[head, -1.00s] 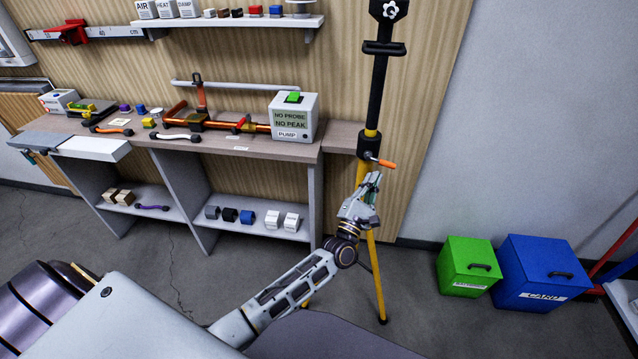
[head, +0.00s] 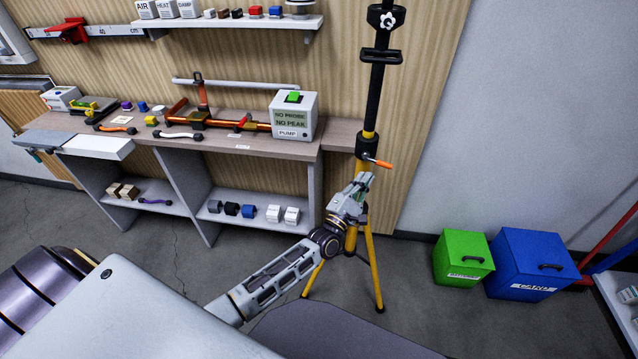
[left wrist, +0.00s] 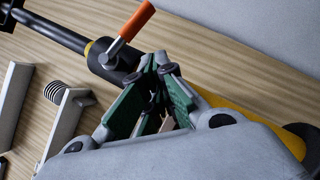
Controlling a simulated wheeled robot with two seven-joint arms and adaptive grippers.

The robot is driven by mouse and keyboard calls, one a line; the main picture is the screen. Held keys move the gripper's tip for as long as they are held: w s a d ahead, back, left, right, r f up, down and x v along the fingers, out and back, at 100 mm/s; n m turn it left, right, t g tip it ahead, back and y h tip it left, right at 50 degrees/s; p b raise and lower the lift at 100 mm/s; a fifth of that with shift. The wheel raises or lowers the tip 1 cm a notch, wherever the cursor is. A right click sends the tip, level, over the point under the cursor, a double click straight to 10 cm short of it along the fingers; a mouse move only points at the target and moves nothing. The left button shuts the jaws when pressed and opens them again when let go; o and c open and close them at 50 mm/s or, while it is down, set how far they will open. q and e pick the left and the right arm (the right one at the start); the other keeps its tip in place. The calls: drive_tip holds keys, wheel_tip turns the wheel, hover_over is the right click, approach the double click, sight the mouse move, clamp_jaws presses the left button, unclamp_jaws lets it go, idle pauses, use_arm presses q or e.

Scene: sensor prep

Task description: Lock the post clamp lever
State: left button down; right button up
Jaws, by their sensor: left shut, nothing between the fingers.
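The post clamp lever (head: 379,163) has an orange handle and sticks out to the right of the black clamp collar (head: 367,148) on the tripod post (head: 379,85). In the left wrist view the orange lever (left wrist: 137,20) angles up and right from the black collar (left wrist: 113,62). My left gripper (head: 362,182) is just below the collar, in front of the yellow tripod. In the left wrist view its green-padded fingertips (left wrist: 158,65) are together and empty, close beside the collar and below the lever handle. I cannot tell whether they touch it. My right gripper is not in view.
A workbench (head: 225,140) with a pump box (head: 293,115) stands left of the tripod. A green bin (head: 462,257) and a blue bin (head: 530,264) stand on the floor at right. The wall right of the post is clear.

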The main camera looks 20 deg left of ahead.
use_arm(q)
drive_tip(key=shift+s+a+r+m+g+h+p, duration=0.2)
drive_tip(key=shift+a+m+g+h+p, duration=0.3)
drive_tip(key=shift+m+p, duration=0.9)
drive_tip(key=shift+s+a+r+m+g+h+p, duration=0.15)
drive_tip(key=shift+a+m+g+p, duration=0.65)
drive_tip(key=shift+p, duration=1)
drive_tip(key=shift+s+a+r+m+g+p, duration=0.1)
drive_tip(key=shift+a+r+m+g+p, duration=0.2)
drive_tip(key=shift+m+p, duration=0.55)
drive_tip(key=shift+s+a+r+m+g+p, duration=0.1)
drive_tip(key=shift+a+m+g+p, duration=0.35)
drive_tip(key=shift+p, duration=0.7)
drive_tip(key=shift+s+a+r+m+g+p, duration=0.1)
drive_tip(key=shift+a+r+m+g+p, duration=0.15)
drive_tip(key=shift+m+p, duration=0.6)
drive_tip(key=s+a+b, duration=0.1)
drive_tip(key=s+a, duration=0.4)
drive_tip(key=s, duration=0.3)
drive_tip(key=shift+a+f, duration=0.2)
drive_tip(key=shift+a, duration=0.1)
drive_tip(key=shift+s, duration=0.1)
